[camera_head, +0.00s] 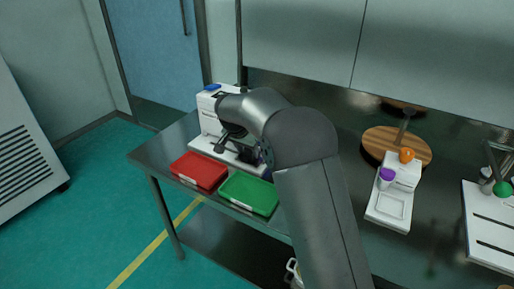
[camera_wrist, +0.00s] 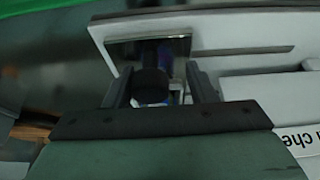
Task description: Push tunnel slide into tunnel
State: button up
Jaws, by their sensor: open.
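The white machine (camera_head: 209,107) with a blue top stands at the back left of the bench, and its pale base (camera_head: 212,150) extends forward. In the wrist view, a shiny metal plate (camera_wrist: 122,46) with a dark round knob (camera_wrist: 151,86) lies against a white slotted surface (camera_wrist: 235,35); it looks like the tunnel slide. My gripper (camera_wrist: 158,70) is open, with one finger on each side of the knob. I cannot tell whether the fingers touch it. The tunnel opening is not clearly visible. In the head view my arm and gripper partly cover the machine's front.
A red tray (camera_head: 199,170) and a green tray (camera_head: 249,193) lie in front of the machine. To the right are a round wooden board (camera_head: 376,143), a white stand (camera_head: 404,176) with purple and orange items, and a white slotted panel (camera_head: 486,216).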

jog(key=shift+w+a+p, duration=0.4)
jog(key=shift+a, duration=0.3)
jog(key=shift+w+a+p, duration=0.35)
jog(key=shift+a+p, duration=0.1)
jog(key=shift+a, duration=0.2)
jog(key=shift+w+a+p, duration=0.4)
jog(key=shift+a, duration=0.3)
jog(key=shift+w+a+r+p, duration=0.1)
jog(key=shift+w+a+p, duration=0.45)
jog(key=shift+a+p, duration=0.35)
jog(key=shift+w+a+p, duration=0.55)
jog(key=shift+a+p, duration=0.3)
jog(key=shift+a, duration=0.15)
jog(key=shift+w+a+r+p, duration=0.1)
jog(key=shift+w+a+p, duration=0.45)
jog(key=shift+a+p, duration=0.35)
jog(key=shift+w+a+f+p, duration=0.1)
jog(key=shift+w+a+p, duration=0.25)
jog(key=shift+a+p, duration=0.3)
jog(key=shift+f, duration=0.1)
jog(key=o, duration=1.1)
jog(key=p+v, duration=0.2)
jog(key=v, duration=0.7)
